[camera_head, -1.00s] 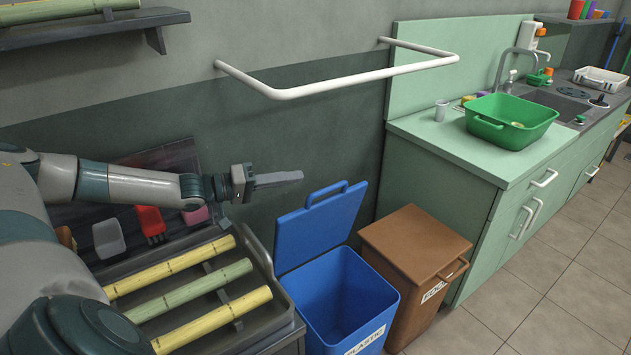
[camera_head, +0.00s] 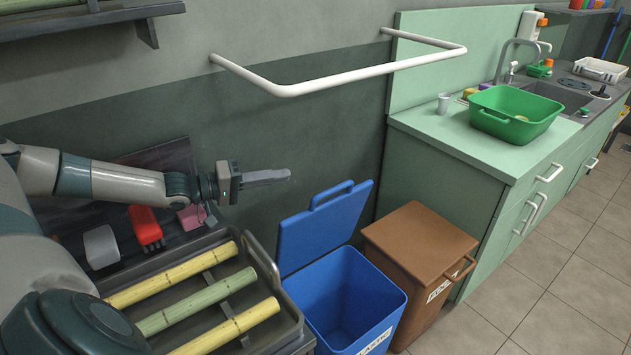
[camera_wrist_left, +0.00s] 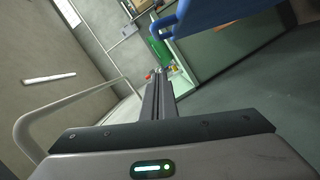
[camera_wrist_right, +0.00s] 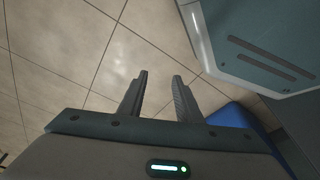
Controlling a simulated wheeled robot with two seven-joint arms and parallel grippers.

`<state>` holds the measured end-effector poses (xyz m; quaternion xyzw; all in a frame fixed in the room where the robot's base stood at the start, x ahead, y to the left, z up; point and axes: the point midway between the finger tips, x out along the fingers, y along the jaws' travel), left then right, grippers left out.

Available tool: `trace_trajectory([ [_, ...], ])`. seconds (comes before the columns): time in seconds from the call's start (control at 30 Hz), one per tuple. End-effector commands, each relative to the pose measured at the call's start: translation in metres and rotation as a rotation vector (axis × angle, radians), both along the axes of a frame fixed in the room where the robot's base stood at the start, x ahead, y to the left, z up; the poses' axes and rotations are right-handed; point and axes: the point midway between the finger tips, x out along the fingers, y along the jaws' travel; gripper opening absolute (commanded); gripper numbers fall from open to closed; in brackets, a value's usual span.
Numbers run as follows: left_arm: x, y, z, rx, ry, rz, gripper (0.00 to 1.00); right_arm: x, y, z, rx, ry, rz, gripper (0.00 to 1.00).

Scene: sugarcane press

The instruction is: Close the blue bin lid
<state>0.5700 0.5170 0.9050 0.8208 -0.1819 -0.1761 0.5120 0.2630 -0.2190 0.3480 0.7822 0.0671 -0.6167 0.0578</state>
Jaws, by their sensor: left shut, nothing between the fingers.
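The blue plastic-waste bin (camera_head: 368,305) stands on the floor with its blue lid (camera_head: 325,227) raised, leaning back toward the wall. The bin's inside looks empty. My left gripper (camera_head: 268,178) is shut and empty, in the air to the left of the lid and a little above it, not touching it. In the left wrist view the lid (camera_wrist_left: 215,16) shows at the top right, beyond the closed fingers (camera_wrist_left: 158,95). In the right wrist view my right gripper (camera_wrist_right: 160,95) is open and empty above floor tiles. A blue surface (camera_wrist_right: 238,117), likely the bin, shows beside it.
A brown bin (camera_head: 420,245) with a closed top stands right of the blue bin. A grey tray (camera_head: 268,338) with cane stalks (camera_head: 185,302) is to its left. A white wall rail (camera_head: 350,75) hangs above. A green counter (camera_head: 455,160) stands at the right.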

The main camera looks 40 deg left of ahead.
Motion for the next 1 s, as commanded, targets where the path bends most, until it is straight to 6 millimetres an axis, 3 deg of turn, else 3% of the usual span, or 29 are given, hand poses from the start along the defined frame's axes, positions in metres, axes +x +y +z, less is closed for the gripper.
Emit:
trace_trajectory([
  [0.27,0.012,-0.007,0.0,-0.002,-0.003,-0.002,0.0,-0.001,0.0,-0.004,0.0,0.001,0.0,0.31],
  [0.7,0.064,-0.035,-0.005,-0.002,-0.002,0.0,0.0,-0.009,-0.004,-0.027,-0.002,0.005,-0.001,0.31],
  [1.0,0.087,-0.051,-0.011,-0.001,0.001,-0.001,0.0,-0.016,-0.006,-0.039,-0.002,0.006,-0.001,0.31],
])
